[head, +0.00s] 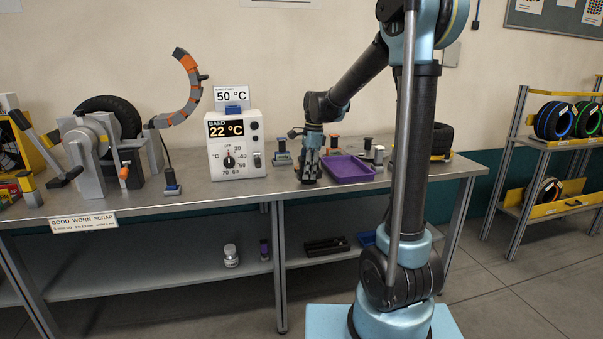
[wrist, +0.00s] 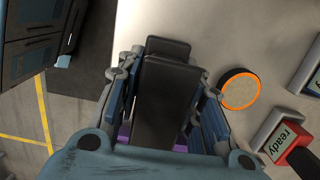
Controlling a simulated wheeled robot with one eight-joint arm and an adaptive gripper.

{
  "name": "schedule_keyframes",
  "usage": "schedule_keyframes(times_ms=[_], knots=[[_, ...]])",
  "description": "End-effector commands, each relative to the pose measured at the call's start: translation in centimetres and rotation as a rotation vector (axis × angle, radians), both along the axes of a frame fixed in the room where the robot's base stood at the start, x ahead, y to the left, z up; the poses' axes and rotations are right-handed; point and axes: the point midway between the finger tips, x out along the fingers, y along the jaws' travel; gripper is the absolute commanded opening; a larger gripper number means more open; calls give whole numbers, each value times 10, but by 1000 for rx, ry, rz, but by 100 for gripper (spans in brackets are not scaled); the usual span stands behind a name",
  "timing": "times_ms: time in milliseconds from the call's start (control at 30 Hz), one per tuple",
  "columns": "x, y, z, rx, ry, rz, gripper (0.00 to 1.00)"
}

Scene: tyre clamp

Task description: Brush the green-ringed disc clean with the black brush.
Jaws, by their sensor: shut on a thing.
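My gripper (head: 309,176) is low over the bench, just left of the purple tray (head: 348,169). In the wrist view my gripper (wrist: 165,110) is shut on a black, block-shaped thing (wrist: 165,95), which looks like the black brush. Its bristles cannot be made out. I cannot make out a green-ringed disc in either view.
A block marked "ready" (wrist: 285,135) stands near the disc. The temperature box (head: 236,145) stands left of my gripper, with a clamp machine (head: 92,150) further left. Small stands (head: 282,153) flank the gripper. The bench's front edge (head: 240,196) is close.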

Motion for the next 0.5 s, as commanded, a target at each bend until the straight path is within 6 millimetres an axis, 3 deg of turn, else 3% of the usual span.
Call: schedule_keyframes(times_ms=[500], knots=[[3, -11, 0, 0, 0, -1, 13]])
